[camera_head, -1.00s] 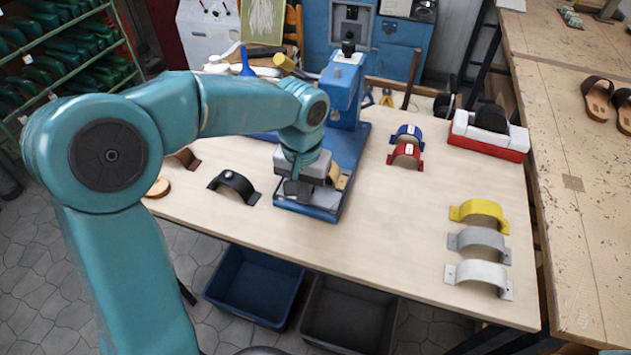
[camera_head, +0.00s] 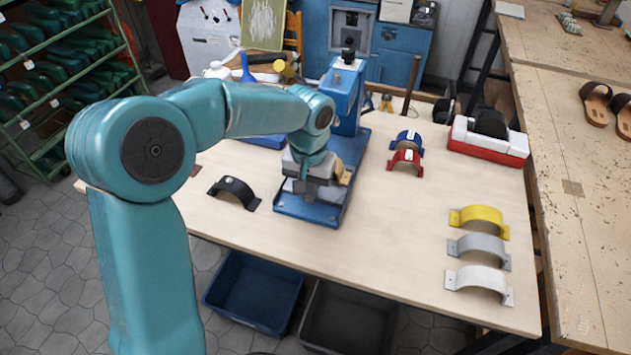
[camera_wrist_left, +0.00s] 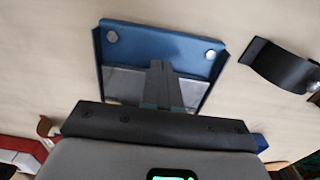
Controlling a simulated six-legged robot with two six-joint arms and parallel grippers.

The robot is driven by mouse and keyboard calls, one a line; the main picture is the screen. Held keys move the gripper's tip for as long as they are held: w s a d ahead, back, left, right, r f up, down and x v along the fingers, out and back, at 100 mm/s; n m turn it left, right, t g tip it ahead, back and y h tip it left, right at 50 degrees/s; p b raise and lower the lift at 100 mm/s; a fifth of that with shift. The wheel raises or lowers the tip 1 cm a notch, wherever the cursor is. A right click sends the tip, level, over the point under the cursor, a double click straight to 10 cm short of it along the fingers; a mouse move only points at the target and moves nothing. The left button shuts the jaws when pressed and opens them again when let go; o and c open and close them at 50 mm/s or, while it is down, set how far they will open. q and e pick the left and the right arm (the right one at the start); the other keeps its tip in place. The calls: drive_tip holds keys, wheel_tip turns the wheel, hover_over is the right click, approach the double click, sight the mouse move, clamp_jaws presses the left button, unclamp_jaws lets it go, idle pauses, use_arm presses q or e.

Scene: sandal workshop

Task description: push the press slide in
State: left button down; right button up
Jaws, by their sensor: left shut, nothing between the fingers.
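The blue press (camera_head: 342,95) stands on the table, its blue base (camera_head: 308,213) reaching toward the front. A grey metal slide (camera_head: 325,193) lies on the front of that base, partly hidden by my gripper. My left gripper (camera_head: 303,187) is shut and empty, pointing down at the slide. In the left wrist view, the shut fingers (camera_wrist_left: 163,86) overlap the grey slide (camera_wrist_left: 125,84) on the bolted blue base (camera_wrist_left: 160,42). I cannot tell whether they touch it. A small tan piece (camera_head: 346,177) shows beside the gripper. My right gripper is out of view.
A black strap arch (camera_head: 234,189) stands left of the base. Blue (camera_head: 407,139) and red (camera_head: 405,160) arches stand to the right. Yellow (camera_head: 480,217), grey (camera_head: 479,247) and white (camera_head: 478,278) arches line the right side. The table's middle right is clear.

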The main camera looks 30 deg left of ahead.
use_arm(q)
drive_tip(key=shift+w+a+r+p, duration=0.1)
drive_tip(key=shift+w+a+p, duration=0.1)
drive_tip(key=shift+w+p, duration=0.45)
drive_tip(key=shift+w+a+f+p, duration=0.1)
drive_tip(key=shift+w+a+p, duration=0.15)
drive_tip(key=shift+w, duration=0.65)
drive_tip(key=shift+w+a+r+p, duration=0.15)
drive_tip(key=shift+w+p, duration=0.35)
drive_tip(key=shift+w, duration=0.3)
drive_tip(key=shift+w+a+p, duration=0.25)
drive_tip(key=shift+w+p, duration=0.55)
drive_tip(key=shift+w, duration=0.2)
drive_tip(key=shift+w+a+p, duration=0.2)
drive_tip(key=shift+w+p, duration=0.6)
drive_tip(key=shift+w, duration=0.2)
drive_tip(key=shift+s+r+p, duration=0.2)
drive_tip(key=shift+r+p, duration=0.9)
drive_tip(key=shift+r, duration=0.6)
drive_tip(key=shift+s+r+p, duration=0.15)
drive_tip(key=shift+r+p, duration=0.95)
drive_tip(key=shift+r, duration=0.6)
drive_tip(key=shift+w+f, duration=0.1)
drive_tip(key=shift+s, duration=0.2)
